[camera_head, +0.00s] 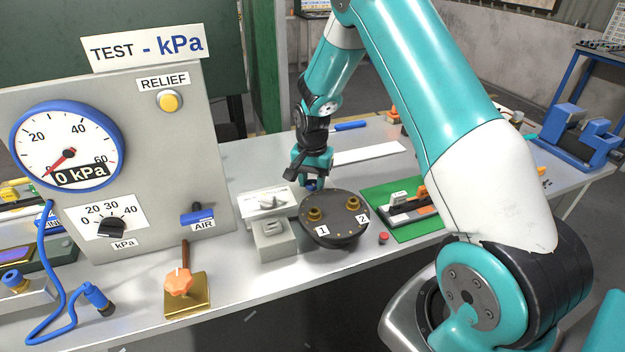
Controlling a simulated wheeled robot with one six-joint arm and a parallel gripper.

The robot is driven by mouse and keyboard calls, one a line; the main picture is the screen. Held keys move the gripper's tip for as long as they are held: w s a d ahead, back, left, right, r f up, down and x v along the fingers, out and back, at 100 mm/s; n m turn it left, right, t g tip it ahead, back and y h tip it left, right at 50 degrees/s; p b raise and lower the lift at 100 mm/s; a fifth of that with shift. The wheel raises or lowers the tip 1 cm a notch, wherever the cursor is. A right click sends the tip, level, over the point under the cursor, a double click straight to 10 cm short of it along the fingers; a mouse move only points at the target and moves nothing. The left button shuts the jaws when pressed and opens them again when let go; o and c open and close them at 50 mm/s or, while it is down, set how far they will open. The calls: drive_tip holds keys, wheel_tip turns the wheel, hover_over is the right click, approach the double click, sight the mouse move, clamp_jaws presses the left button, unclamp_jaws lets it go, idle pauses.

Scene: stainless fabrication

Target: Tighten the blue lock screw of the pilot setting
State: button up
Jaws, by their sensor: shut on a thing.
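My gripper (311,180) points down at the back edge of a dark round plate (335,232), right of a small grey block (272,240) with a white top. It is shut on a small blue part, which looks like the blue lock screw (311,187). Only a little blue shows below the fingers, so its seat and how far it is turned are hidden. The round plate carries two brass fittings (315,214), labelled 1 and 2.
A grey test panel (180,150) with a gauge (67,145) reading 0 kPa stands at left. An orange star knob (178,281) stands in front of it. A green mat (415,231) with tools and a red button (383,238) lie right of the plate.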

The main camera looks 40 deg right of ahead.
sight(312, 183)
drive_tip(key=o, duration=0.9)
wheel_tip(312, 183, up, 17)
drive_tip(key=shift+r+b, duration=0.2)
drive_tip(key=shift+b, duration=0.55)
drive_tip(key=s+a+r+n+y, duration=0.1)
drive_tip(key=s+a+r+n, duration=0.1)
drive_tip(key=s+a+n, duration=0.4)
drive_tip(key=s+a+r+n, duration=0.2)
drive_tip(key=s+a, duration=0.2)
drive_tip(key=a, duration=0.4)
drive_tip(key=s+a+n+y, duration=0.1)
drive_tip(key=s+a+n, duration=0.2)
drive_tip(key=s, duration=0.3)
drive_tip(key=s+a+n+y, duration=0.1)
drive_tip(key=s+a+n, duration=0.2)
drive_tip(key=s, duration=0.3)
drive_tip(key=s+a+n+y, duration=0.1)
drive_tip(key=s+a+n, duration=0.2)
drive_tip(key=s, duration=0.3)
drive_tip(key=shift+a+r+n, duration=0.2)
drive_tip(key=shift+a+n, duration=0.1)
drive_tip(key=shift+a, duration=0.15)
